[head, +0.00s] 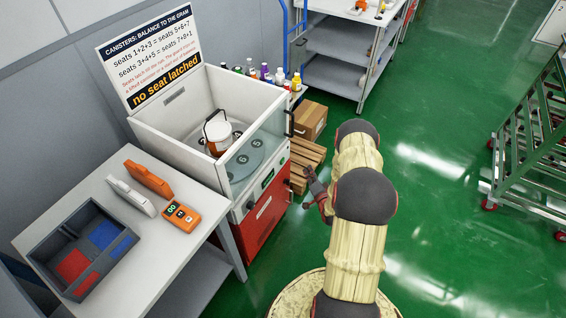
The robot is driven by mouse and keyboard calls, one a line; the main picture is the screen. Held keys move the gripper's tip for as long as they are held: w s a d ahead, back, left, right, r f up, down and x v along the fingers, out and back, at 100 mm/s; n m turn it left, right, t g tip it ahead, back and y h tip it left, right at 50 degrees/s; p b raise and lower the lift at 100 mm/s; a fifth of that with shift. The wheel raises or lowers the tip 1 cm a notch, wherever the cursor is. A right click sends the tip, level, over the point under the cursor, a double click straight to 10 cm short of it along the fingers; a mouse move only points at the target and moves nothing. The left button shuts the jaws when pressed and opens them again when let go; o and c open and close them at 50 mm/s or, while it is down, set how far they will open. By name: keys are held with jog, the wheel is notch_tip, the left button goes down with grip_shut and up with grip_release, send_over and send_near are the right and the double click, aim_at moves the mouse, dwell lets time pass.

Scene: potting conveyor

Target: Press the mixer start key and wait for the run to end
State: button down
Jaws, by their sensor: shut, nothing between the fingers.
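The mixer (262,225) has an open white tub on top and a red lower body, and stands left of my arm. Inside the tub are a turntable (243,160) with numbered seats and a white canister (217,134) with a dark handle and orange-brown band. The mixer's front control strip (256,194) carries a small green-lit display (268,178) and a round knob; I cannot tell which part is the start key. My gripper (311,178) is shut and empty, just right of the mixer's front and apart from it. The arm partly hides the gripper.
A sign (150,55) above the mixer reads "no seat latched". A table (120,172) at left holds a divided bin (122,250), an orange handheld device (181,215) and two slim tools. A pallet (306,160) with a carton lies behind my gripper.

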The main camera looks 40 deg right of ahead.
aim_at(283, 161)
jog(key=shift+w, duration=0.1)
jog(key=w+a+b, duration=0.1)
jog(key=w+a, duration=0.2)
jog(key=w, duration=0.5)
jog(key=shift+a, duration=0.15)
jog(key=shift+w, duration=0.1)
dwell(1.4)
jog(key=shift+w+a, duration=0.15)
jog(key=shift+w, duration=0.1)
